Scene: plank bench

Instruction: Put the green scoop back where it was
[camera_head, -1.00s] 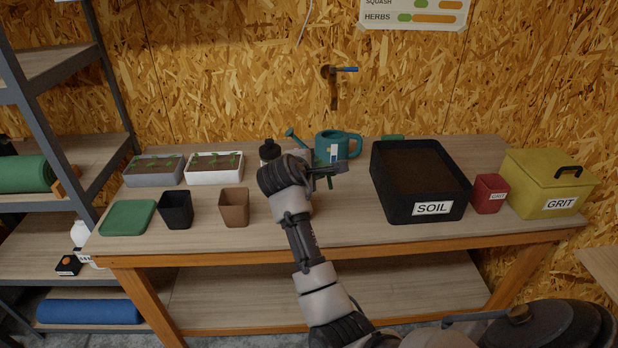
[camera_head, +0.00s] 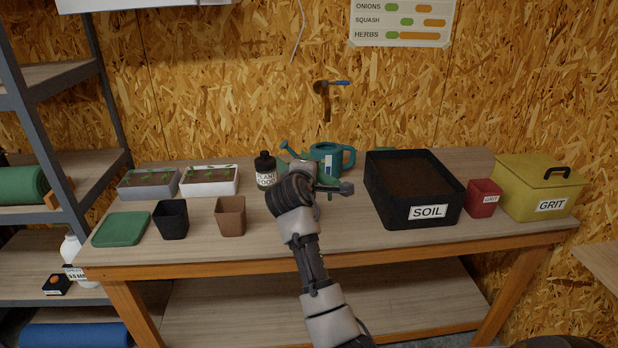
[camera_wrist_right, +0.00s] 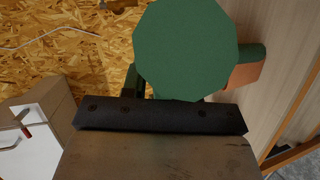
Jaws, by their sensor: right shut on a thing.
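The green scoop (camera_wrist_right: 187,48) fills the top middle of the right wrist view as a flat-faced round green shape, just beyond my gripper. My right gripper (camera_wrist_right: 170,97) is shut on it; the grip itself is mostly hidden behind the scoop and the dark wrist bar. In the head view my right gripper (camera_head: 310,182) is above the middle of the bench, in front of the watering can (camera_head: 330,157) and beside the plant food bottle (camera_head: 265,170). There my wrist largely hides the scoop. My left gripper is not in view.
The black soil tray (camera_head: 427,211), red grit pot (camera_head: 484,197) and yellow grit box (camera_head: 540,200) stand right. Seedling trays (camera_head: 208,188), a black pot (camera_head: 172,220), a brown pot (camera_head: 230,216) and a green tray (camera_head: 121,229) stand left. The front-middle bench is clear.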

